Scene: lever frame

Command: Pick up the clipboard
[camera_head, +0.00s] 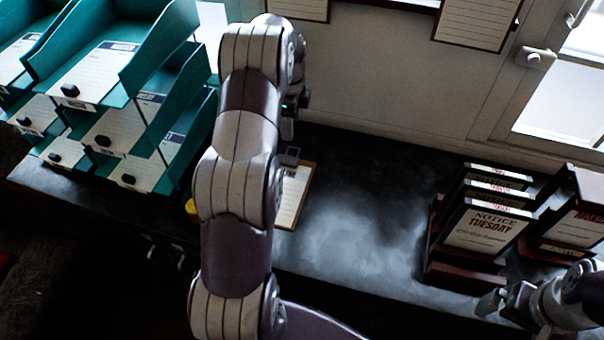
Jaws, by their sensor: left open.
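A clipboard (294,198) with a brown board and white lined paper lies on the dark counter. My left arm hides its left part. My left gripper (288,143) is open, just above the clipboard's far end in the picture. The arm partly hides this gripper, and I cannot tell whether it touches the clipboard. My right gripper (497,300) is at the lower right, in front of the notice rack and away from the clipboard. Its jaw opening is unclear.
Teal tray drawers (95,85) with labelled fronts stand at the left. A dark wooden rack (465,268) holding notice boards (487,228) stands at the right. More clipboards (478,22) hang on the wall behind. The counter's middle (360,210) is clear.

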